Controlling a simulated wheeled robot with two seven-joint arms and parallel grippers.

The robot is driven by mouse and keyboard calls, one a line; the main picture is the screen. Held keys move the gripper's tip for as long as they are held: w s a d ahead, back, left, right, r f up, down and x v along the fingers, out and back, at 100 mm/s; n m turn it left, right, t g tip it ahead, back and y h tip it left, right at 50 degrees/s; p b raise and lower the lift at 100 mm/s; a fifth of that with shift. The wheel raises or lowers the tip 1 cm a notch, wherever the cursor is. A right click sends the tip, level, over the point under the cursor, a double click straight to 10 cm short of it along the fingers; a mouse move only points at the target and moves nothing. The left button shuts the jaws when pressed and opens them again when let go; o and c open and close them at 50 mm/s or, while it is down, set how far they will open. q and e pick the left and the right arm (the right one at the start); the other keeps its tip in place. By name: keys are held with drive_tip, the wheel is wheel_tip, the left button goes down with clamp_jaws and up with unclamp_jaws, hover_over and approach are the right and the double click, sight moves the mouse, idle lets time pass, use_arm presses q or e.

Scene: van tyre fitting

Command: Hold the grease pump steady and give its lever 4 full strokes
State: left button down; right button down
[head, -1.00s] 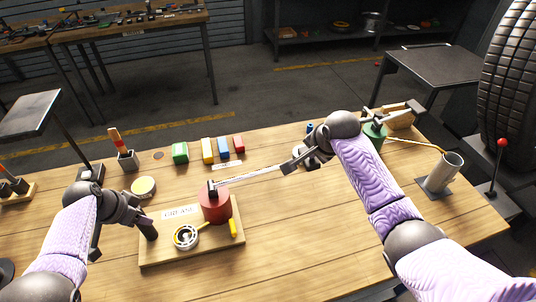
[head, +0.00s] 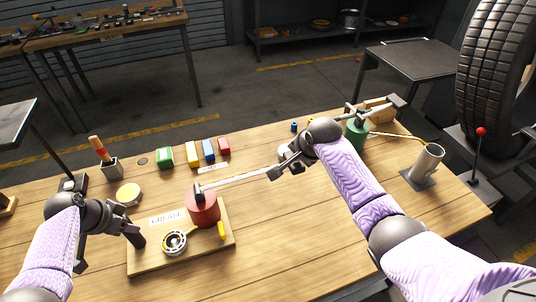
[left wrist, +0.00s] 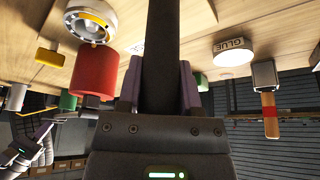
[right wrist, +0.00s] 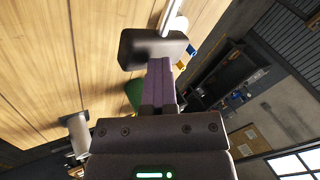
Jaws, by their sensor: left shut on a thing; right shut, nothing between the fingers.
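The grease pump is a red cylinder (head: 204,210) on a wooden board (head: 205,250) labelled GREASE; it also shows in the left wrist view (left wrist: 95,73). Its silver lever (head: 236,180) slopes up to the right and ends in a dark grip (right wrist: 152,48). My left gripper (head: 120,226) is shut on a dark post (left wrist: 160,60) at the board's left side. My right gripper (head: 288,165) is shut and empty at the lever's far end. In the right wrist view its closed fingertips are close against the grip; I cannot tell whether they touch.
A bearing ring (head: 174,241) and a yellow piece (head: 221,231) lie on the board. A green can (head: 357,137) and a grey tube (head: 427,165) stand right. The front middle is clear.

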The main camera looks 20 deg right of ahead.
sight(298, 167)
drive_tip(key=shift+f, duration=2.05)
drive_tip(key=shift+a, duration=0.1)
drive_tip(key=shift+f, duration=0.45)
drive_tip(key=shift+r, duration=0.1)
wheel_tip(298, 167, up, 13)
idle(0.3)
